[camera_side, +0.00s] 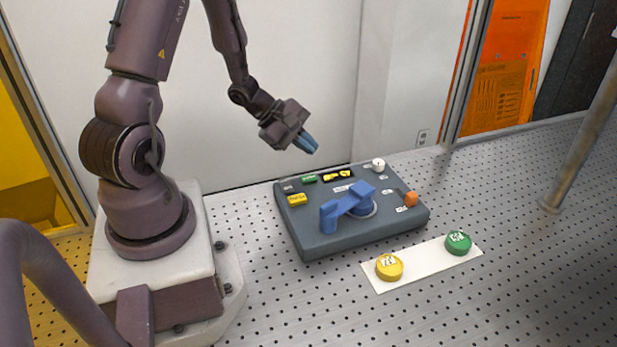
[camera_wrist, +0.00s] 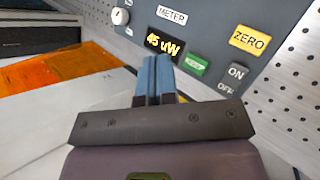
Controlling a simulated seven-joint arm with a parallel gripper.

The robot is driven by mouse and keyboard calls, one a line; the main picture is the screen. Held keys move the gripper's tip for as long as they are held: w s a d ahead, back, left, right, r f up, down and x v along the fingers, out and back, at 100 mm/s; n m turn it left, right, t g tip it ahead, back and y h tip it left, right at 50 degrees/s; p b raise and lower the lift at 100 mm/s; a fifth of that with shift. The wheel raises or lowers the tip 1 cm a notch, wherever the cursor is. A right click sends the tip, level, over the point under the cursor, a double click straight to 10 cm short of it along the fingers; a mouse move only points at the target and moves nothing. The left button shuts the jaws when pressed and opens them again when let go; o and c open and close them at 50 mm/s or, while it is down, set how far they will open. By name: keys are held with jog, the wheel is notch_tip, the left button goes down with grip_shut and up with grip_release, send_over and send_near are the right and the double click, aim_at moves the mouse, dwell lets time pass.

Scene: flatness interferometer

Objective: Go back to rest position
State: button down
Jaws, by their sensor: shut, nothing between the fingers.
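My gripper (camera_side: 306,144) hangs in the air above the back edge of a dark grey control panel (camera_side: 301,233). Its blue fingers are shut with nothing between them and point down to the right. They touch nothing in the side view. In the wrist view my gripper (camera_wrist: 156,62) shows its two blue fingers side by side, over a display (camera_wrist: 163,44) reading "45 uW". A blue crank-like handle (camera_side: 346,204) stands on the panel in the side view.
The panel carries a yellow ZERO button (camera_wrist: 249,40), a green button (camera_wrist: 195,65), a white knob (camera_side: 378,164) and an orange knob (camera_side: 411,199). A white strip (camera_side: 425,264) holds a yellow cap (camera_side: 389,267) and a green cap (camera_side: 457,243). A metal post (camera_side: 585,140) stands right. The perforated table's front is clear.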

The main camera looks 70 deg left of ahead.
jog(key=s+d+r+m+g+y, duration=0.1)
jog(key=s+d+r+m+y, duration=0.1)
jog(key=s+d+r+m, duration=0.3)
jog(key=s+d+r+m+g+y, duration=0.1)
jog(key=s+d+r+m, duration=0.4)
jog(key=d+r+m, duration=0.6)
notch_tip(320, 180, up, 6)
jog(key=m, duration=0.6)
jog(key=shift+s+d+r+g+y, duration=0.25)
jog(key=shift+s+d+g+y, duration=0.15)
